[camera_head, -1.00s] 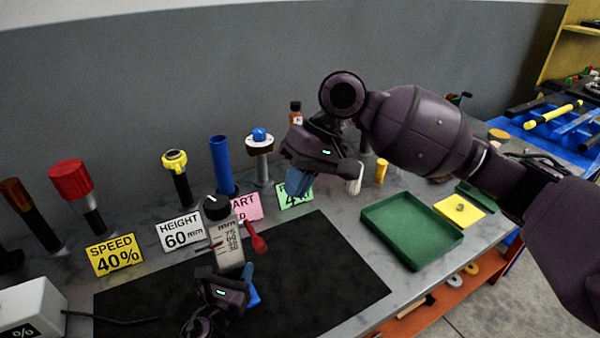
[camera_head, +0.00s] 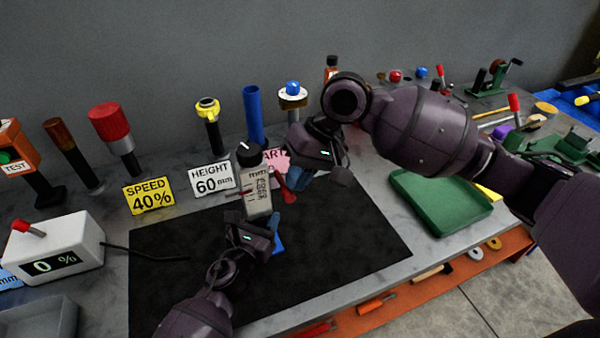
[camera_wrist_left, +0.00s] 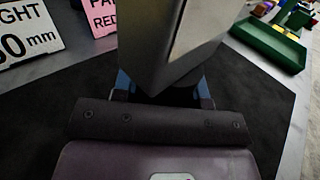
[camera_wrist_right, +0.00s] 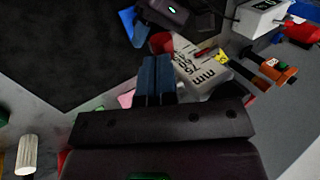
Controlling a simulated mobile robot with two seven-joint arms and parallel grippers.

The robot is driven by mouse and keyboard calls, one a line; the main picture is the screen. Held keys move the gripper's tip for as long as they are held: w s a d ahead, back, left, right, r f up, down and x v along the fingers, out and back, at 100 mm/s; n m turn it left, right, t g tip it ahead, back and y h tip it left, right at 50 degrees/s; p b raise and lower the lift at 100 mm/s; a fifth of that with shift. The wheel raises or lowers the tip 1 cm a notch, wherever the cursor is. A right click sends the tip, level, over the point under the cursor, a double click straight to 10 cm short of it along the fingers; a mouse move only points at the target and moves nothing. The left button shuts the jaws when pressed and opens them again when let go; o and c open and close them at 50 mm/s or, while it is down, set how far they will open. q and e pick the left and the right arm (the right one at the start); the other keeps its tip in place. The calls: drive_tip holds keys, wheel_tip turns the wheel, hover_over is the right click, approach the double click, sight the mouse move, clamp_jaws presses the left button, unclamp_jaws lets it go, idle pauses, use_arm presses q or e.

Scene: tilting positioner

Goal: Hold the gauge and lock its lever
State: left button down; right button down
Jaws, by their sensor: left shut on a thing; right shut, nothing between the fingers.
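The gauge (camera_head: 257,195) is a pale upright block with a mm scale and a black knob on top, standing over the black mat. My left gripper (camera_head: 272,224) is shut on its lower part; the gauge body (camera_wrist_left: 168,45) fills the space between the blue fingers in the left wrist view. The red lever (camera_head: 288,193) sticks out at the gauge's right side. My right gripper (camera_head: 298,178) is shut and empty, its blue fingers close to the lever. In the right wrist view its fingers (camera_wrist_right: 155,75) lie beside the gauge (camera_wrist_right: 202,75); I cannot tell whether they touch the lever.
The black mat (camera_head: 340,240) is mostly clear. Behind are a yellow SPEED 40% card (camera_head: 149,196), a HEIGHT 60 mm card (camera_head: 212,179) and a partly hidden pink card (camera_head: 275,158). Several upright tools line the back. A green tray (camera_head: 440,205) is at right, a white display box (camera_head: 55,248) at left.

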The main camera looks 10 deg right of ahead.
drive_tip(key=shift+s+f+t, duration=0.15)
drive_tip(key=shift+f+t, duration=0.2)
drive_tip(key=shift+t, duration=0.05)
wheel_tip(320, 180, down, 3)
drive_tip(key=n+t+y, duration=0.1)
drive_tip(key=t, duration=0.1)
drive_tip(key=n+t+y, duration=0.1)
drive_tip(key=t, duration=0.2)
drive_tip(key=shift+s+f+t, duration=0.15)
drive_tip(key=shift+f+t, duration=0.05)
drive_tip(key=shift+t, duration=0.1)
drive_tip(key=shift+r, duration=0.1)
drive_tip(key=shift+r, duration=0.7)
drive_tip(key=shift+d, duration=0.15)
